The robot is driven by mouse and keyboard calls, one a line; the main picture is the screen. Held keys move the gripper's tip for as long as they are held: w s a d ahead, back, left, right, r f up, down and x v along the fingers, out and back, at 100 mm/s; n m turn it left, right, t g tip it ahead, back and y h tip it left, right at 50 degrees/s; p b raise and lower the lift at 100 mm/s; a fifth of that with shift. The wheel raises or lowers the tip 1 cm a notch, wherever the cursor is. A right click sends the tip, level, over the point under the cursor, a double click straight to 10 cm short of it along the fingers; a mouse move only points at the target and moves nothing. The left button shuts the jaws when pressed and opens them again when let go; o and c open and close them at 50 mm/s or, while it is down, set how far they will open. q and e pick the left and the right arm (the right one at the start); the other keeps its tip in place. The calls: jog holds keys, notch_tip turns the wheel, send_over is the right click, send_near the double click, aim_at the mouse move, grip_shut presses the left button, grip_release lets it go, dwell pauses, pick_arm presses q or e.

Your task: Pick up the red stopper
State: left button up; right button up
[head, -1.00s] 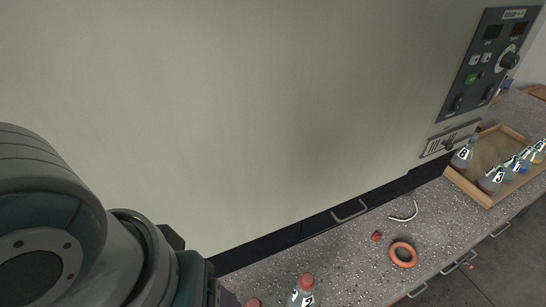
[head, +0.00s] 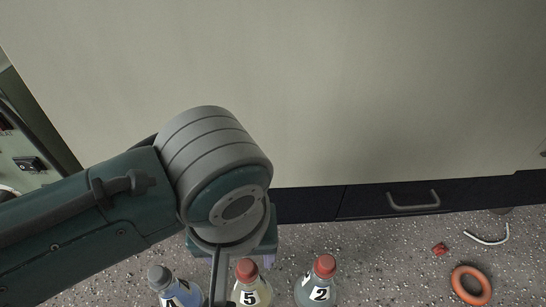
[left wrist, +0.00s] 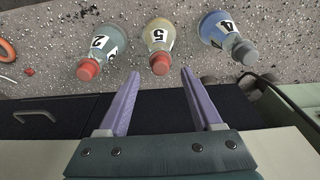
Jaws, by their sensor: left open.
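My left gripper (left wrist: 159,73) is open and empty, its two purple fingers pointing towards the flasks in the left wrist view. In that view the red stopper of flask 5 (left wrist: 160,63) appears between the fingertips; I cannot tell the distance. In the head view the red stopper (head: 246,269) on flask 5 (head: 254,293) is beside my left wrist, which hides most of the gripper. Flask 2 (head: 316,293) also has a red stopper (head: 325,265). A small red piece (head: 439,249) lies loose on the bench at the right, too small to identify. My right gripper is out of view.
A flask with a grey stopper (head: 159,276) stands left of flask 5. An orange ring (head: 470,284) and a white curved piece (head: 487,238) lie at the right. A large pale cabinet (head: 380,90) with a dark handled base stands behind.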

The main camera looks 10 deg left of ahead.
aim_at(246, 266)
pick_arm(q)
jog(key=f, duration=0.3)
jog(key=shift+w+a+f+b, duration=0.15)
jog(key=shift+w+f+b, duration=0.1)
jog(key=shift+w+b, duration=0.15)
jog(key=shift+c, duration=0.2)
grip_shut()
